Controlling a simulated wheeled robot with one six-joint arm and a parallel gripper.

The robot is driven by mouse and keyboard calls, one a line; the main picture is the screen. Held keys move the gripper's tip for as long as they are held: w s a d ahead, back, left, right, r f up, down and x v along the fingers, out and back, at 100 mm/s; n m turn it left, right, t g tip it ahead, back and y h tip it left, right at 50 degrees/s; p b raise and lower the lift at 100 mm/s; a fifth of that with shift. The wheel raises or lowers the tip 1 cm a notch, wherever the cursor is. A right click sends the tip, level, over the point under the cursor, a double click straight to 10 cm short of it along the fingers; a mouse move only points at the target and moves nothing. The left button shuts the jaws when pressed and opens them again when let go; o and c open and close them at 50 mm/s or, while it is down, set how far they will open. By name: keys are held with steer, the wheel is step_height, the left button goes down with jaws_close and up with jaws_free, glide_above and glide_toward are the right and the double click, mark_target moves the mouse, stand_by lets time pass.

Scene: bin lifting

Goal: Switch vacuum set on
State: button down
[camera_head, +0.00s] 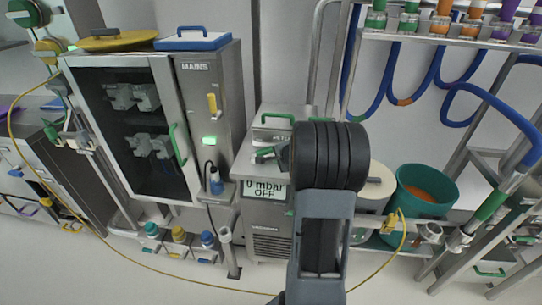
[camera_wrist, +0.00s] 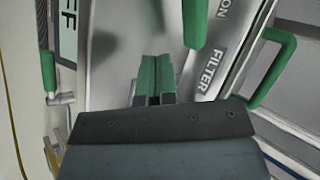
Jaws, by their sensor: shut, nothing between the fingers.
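The vacuum set is a grey metal cabinet (camera_head: 258,216) in the middle of the head view. Its display (camera_head: 264,190) reads 0 mbar and OFF, and part of it shows at the left of the wrist view (camera_wrist: 68,35). My gripper (camera_wrist: 154,62) shows in the wrist view with its green fingers shut and nothing between them, over the grey metal top. A green handle with a metal stub (camera_wrist: 49,72) stands beside the display, apart from the fingers. In the head view my black wrist hides much of the gripper and the cabinet's right side.
A drawer marked FILTER (camera_wrist: 211,71) has a green handle (camera_wrist: 277,68). Left of the cabinet stands a MAINS cabinet (camera_head: 210,95) with a lit green light. A teal bucket (camera_head: 425,190) stands to the right. A yellow cable (camera_head: 170,272) crosses the floor. Blue hoses hang upper right.

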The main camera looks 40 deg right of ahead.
mark_target(262, 154)
steer(key=shift+w+d+f+p, duration=0.1)
steer(key=shift+w+f+p, duration=0.15)
steer(key=shift+w, duration=0.65)
steer(key=shift+w+d+f+p, duration=0.15)
steer(key=shift+w+p, duration=0.25)
steer(key=shift+w, duration=0.45)
steer(key=shift+w+f+p, duration=0.2)
steer(key=shift+w+p, duration=0.1)
steer(key=shift+w, duration=0.6)
